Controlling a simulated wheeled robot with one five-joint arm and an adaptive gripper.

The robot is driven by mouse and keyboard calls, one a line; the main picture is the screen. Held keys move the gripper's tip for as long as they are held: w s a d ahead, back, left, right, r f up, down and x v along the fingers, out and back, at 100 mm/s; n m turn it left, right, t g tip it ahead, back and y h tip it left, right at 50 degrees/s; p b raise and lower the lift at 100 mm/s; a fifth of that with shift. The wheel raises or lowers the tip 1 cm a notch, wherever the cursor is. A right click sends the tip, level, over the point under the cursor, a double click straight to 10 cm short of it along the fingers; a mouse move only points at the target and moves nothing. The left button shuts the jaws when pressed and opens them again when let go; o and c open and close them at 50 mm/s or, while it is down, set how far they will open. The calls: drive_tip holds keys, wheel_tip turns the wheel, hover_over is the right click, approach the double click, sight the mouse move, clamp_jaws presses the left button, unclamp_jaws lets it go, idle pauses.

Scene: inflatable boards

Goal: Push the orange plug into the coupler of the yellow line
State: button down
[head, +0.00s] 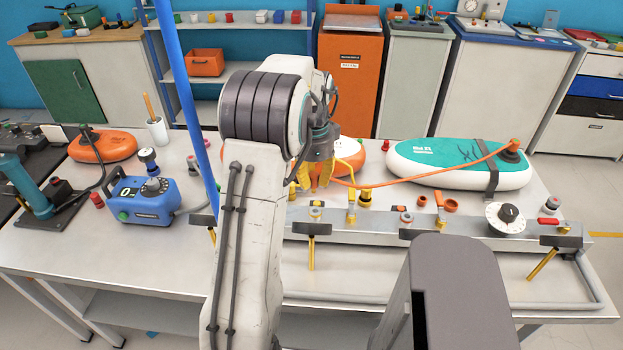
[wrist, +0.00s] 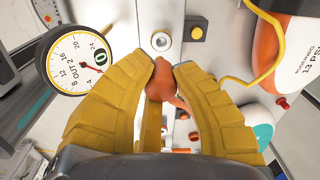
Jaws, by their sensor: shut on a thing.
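My gripper (head: 316,178) is above the near rail of the bench, in front of an orange board. In the wrist view its yellow fingers (wrist: 165,72) are shut on the orange plug (wrist: 163,80). The plug's tip points at a round metal coupler (wrist: 161,41) and appears close to it; I cannot tell whether they touch. The coupler also shows in the head view (head: 316,211), below the gripper. An orange hose (head: 430,181) runs from the teal board to the gripper.
The teal-and-white board (head: 460,160) lies behind the rail at right. A blue pump box (head: 150,200) stands left. A round gauge (wrist: 80,63) is beside the coupler. A blue post (head: 185,100) rises left of my arm.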

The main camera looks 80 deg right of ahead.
drive_tip(key=shift+s+d+m, duration=0.25)
drive_tip(key=shift+s+m, duration=0.05)
drive_tip(key=shift+m, duration=0.1)
drive_tip(key=shift+w, duration=0.1)
idle(0.3)
drive_tip(key=shift+f+b, duration=2.1)
drive_tip(key=shift+f, duration=0.8)
drive_tip(key=shift+f+b, duration=0.75)
drive_tip(key=shift+f, duration=0.9)
idle(0.7)
drive_tip(key=c, duration=1)
unclamp_jaws()
drive_tip(key=shift+c, duration=0.2)
